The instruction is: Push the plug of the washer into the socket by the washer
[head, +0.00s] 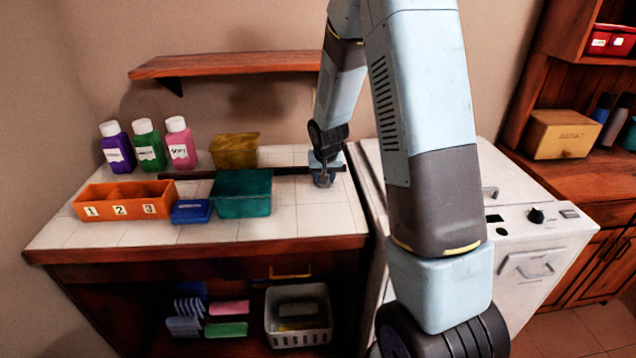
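The white washer (545,235) stands to the right of the tiled counter, with a dark knob and a handle on its front. My arm crosses in front of much of it. My gripper (324,180) points down at the back right of the counter, close to the dark strip (290,171) and near the washer's left side. It is small and dark here, so I cannot tell whether its fingers are open or shut or hold anything. I cannot make out the plug, its cord or the socket; the wall behind the washer is largely hidden by my arm.
On the tiled counter (310,222) stand three bottles (148,147), an orange numbered tray (122,210), a small blue box (191,212), a teal bin (243,194) and a yellow bin (234,150). A wooden shelf (230,64) hangs above. The counter's front right is clear.

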